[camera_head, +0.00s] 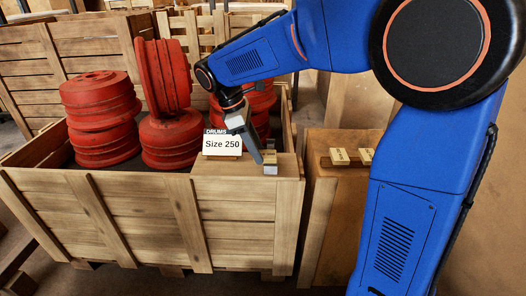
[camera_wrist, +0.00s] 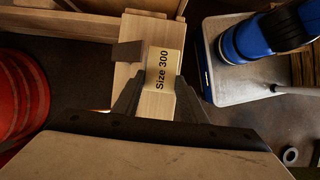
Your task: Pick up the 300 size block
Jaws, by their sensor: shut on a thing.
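The 300 size block (camera_wrist: 163,70) is a small pale wooden block with "Size 300" printed on its top. In the wrist view it lies between the two fingers of my gripper (camera_wrist: 160,88), which is shut on it. In the head view my gripper (camera_head: 257,158) reaches down to the block (camera_head: 270,168) at the right front corner of the wooden crate. The block is over the crate's corner board; I cannot tell whether it touches the board.
A white "DRUMS Size 250" sign (camera_head: 222,143) stands close left of my gripper on the crate (camera_head: 150,222). Red drums (camera_head: 100,118) fill the crate. Two small labelled blocks (camera_head: 340,156) (camera_head: 366,156) sit on a brown box (camera_head: 333,205) at the right.

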